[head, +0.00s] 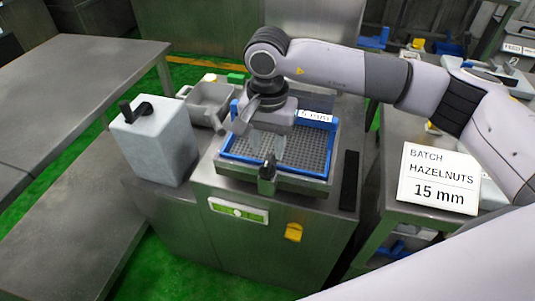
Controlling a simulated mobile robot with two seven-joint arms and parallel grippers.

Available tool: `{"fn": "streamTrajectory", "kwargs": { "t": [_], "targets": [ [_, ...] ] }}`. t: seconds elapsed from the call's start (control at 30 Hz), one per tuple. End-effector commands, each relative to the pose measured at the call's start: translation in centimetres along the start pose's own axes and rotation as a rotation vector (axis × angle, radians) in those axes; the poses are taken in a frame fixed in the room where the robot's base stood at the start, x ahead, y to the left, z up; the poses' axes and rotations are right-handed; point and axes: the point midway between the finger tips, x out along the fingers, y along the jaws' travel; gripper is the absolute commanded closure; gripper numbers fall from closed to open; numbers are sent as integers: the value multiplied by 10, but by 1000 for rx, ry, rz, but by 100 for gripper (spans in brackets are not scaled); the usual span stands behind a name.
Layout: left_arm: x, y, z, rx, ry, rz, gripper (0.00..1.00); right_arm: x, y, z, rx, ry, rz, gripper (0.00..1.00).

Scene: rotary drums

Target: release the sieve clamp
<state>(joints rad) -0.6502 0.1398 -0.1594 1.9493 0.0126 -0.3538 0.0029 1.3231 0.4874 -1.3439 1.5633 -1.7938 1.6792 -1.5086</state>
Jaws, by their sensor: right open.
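The sieve (310,150), a blue frame around a grey mesh, sits in the metal machine top. A white label (315,117) at its back edge ends in "mm"; its number is partly hidden. The dark sieve clamp (266,180) stands upright at the middle of the sieve's front edge. My right gripper (262,150) points down over the front-left part of the sieve, just behind the clamp. It is open, with nothing seen between its fingers. I cannot tell whether a finger touches the clamp. My left gripper is out of view.
A pale box with a black handle (154,140) stands left of the sieve, a grey metal tray (208,104) behind it. A card (438,179) at right reads "BATCH HAZELNUTS 15 mm". The machine front has a green-white panel (238,210) and yellow part (293,232). An empty steel table (70,85) is left.

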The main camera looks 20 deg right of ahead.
Motion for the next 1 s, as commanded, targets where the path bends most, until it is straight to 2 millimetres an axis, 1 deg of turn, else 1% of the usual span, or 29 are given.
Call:
{"fn": "streamTrajectory", "kwargs": {
  "t": [0.1,0.23,0.37,0.57,0.6,0.67,0.7,0.73,1.0],
  "targets": [
    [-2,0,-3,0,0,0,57,18,0,1,0,-3,1,60],
    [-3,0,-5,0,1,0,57,32,0,1,0,-3,0,60],
    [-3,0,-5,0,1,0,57,38,-1,1,0,-3,-2,60],
    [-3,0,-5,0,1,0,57,39,-1,1,0,-3,-3,60],
    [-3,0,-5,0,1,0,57,39,-1,1,0,-3,-3,63],
    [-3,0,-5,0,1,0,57,39,-1,1,0,-3,-3,82],
    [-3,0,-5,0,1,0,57,38,-1,1,0,-3,-3,95],
    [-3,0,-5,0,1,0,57,38,-1,1,0,-3,-3,100],
    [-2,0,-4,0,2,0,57,39,-1,1,9,-3,-4,100]
  ]
}}
